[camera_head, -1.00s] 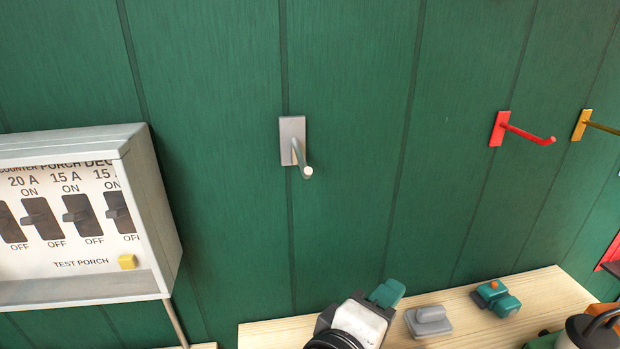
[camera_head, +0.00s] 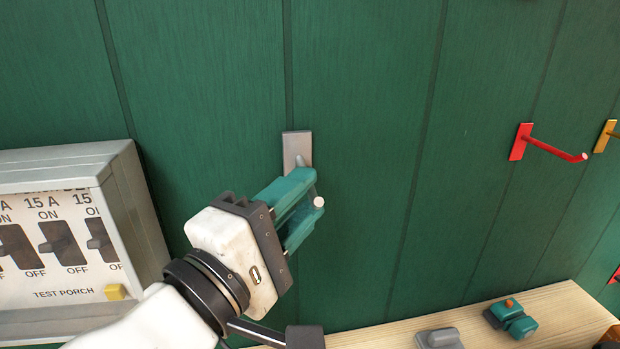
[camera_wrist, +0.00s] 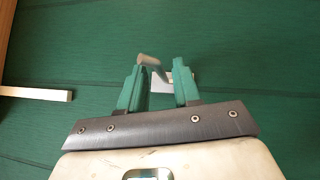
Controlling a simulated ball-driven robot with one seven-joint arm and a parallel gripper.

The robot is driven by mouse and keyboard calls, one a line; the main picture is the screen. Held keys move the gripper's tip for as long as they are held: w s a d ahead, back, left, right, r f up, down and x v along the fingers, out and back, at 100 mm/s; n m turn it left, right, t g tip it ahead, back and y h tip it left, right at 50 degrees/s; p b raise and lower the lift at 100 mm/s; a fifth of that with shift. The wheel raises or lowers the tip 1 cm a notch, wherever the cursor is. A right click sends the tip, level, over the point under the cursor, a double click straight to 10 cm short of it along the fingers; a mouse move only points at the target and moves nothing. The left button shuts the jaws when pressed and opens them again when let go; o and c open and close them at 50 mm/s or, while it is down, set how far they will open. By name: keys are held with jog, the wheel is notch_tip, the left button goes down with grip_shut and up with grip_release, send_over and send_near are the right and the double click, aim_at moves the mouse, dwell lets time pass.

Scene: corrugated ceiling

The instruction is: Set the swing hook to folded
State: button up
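The grey swing hook is mounted on the green wall by a grey plate (camera_head: 297,148). Its rod sticks out from the wall and its pale round tip (camera_head: 319,202) shows just right of my gripper's fingers. My gripper (camera_head: 305,208) has two teal fingers, spread apart, at the hook's rod. In the wrist view the hook's rod (camera_wrist: 150,62) shows between and beyond the two fingers (camera_wrist: 160,88), with part of the plate behind. The fingers hide part of the rod in the head view. I cannot tell whether a finger touches it.
A grey breaker panel (camera_head: 110,165) with switches is on the wall at the left. A red hook (camera_head: 548,147) and a yellow hook (camera_head: 606,136) are at the right. A wooden shelf (camera_head: 565,310) below holds a grey block (camera_head: 438,338) and a teal item (camera_head: 511,318).

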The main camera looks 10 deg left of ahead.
jog(key=shift+x, duration=1.2)
jog(key=shift+c, duration=0.3)
jog(key=shift+f, duration=0.1)
grip_shut()
